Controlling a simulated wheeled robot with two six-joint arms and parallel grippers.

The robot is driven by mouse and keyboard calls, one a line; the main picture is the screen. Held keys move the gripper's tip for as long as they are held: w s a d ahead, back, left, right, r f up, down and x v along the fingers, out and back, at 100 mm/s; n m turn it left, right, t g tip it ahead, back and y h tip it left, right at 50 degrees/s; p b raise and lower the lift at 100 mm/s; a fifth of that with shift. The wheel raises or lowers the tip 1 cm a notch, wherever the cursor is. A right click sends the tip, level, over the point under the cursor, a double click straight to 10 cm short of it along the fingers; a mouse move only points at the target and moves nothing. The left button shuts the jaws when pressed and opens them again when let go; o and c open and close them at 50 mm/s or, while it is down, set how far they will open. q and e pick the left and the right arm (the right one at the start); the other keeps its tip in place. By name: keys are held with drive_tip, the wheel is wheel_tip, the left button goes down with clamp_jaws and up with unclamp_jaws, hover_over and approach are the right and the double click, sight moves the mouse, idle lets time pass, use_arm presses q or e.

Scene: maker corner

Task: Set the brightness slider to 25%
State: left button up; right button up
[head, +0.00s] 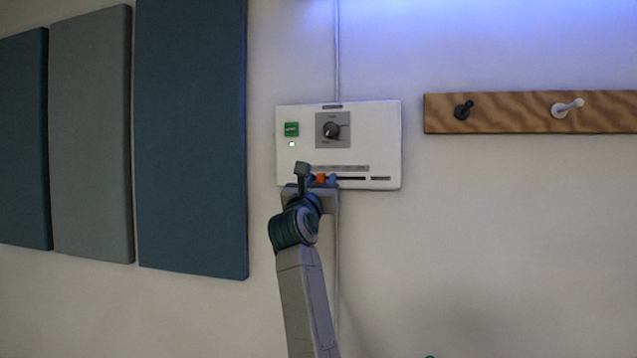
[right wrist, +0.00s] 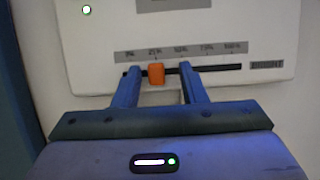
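The white wall panel (head: 375,120) carries a brightness slider with an orange knob (right wrist: 156,73) on a dark horizontal track (right wrist: 225,68). In the right wrist view the knob stands under the 25% mark of the scale (right wrist: 180,50). My right gripper (right wrist: 160,72) is open, with one finger on each side of the knob. The knob is nearer the left finger, and a gap shows on both sides. In the head view my right gripper (head: 317,176) hides the left part of the track, and the orange knob (head: 320,178) shows between its fingers. My left gripper is not in view.
The panel also has a rotary dial (head: 331,130), a green button (head: 291,129) and a lit small lamp (head: 292,144). A wooden peg rail (head: 520,110) is to the right. Blue and grey wall panels (head: 190,140) hang to the left. The wall below is mostly bare.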

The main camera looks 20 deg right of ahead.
drive_tip(key=shift+w+a, duration=0.15)
drive_tip(key=shift+a, duration=0.05)
drive_tip(key=shift+w+a+f, duration=0.1)
drive_tip(key=b+v, duration=0.1)
drive_tip(key=v, duration=0.2)
drive_tip(key=shift+f+b, duration=0.1)
drive_tip(key=shift+b, duration=0.25)
drive_tip(key=b, duration=0.3)
approach(320, 181)
drive_tip(key=s+a, duration=0.1)
drive_tip(key=s, duration=0.1)
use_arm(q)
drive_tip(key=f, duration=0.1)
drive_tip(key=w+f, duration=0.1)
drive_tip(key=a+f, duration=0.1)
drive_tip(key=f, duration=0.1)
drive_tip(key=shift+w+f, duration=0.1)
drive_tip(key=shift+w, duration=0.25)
use_arm(e)
drive_tip(key=shift+a+f, duration=0.2)
drive_tip(key=shift+a, duration=0.05)
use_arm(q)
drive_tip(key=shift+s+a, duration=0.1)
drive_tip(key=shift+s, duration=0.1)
use_arm(e)
drive_tip(key=shift+w, duration=0.15)
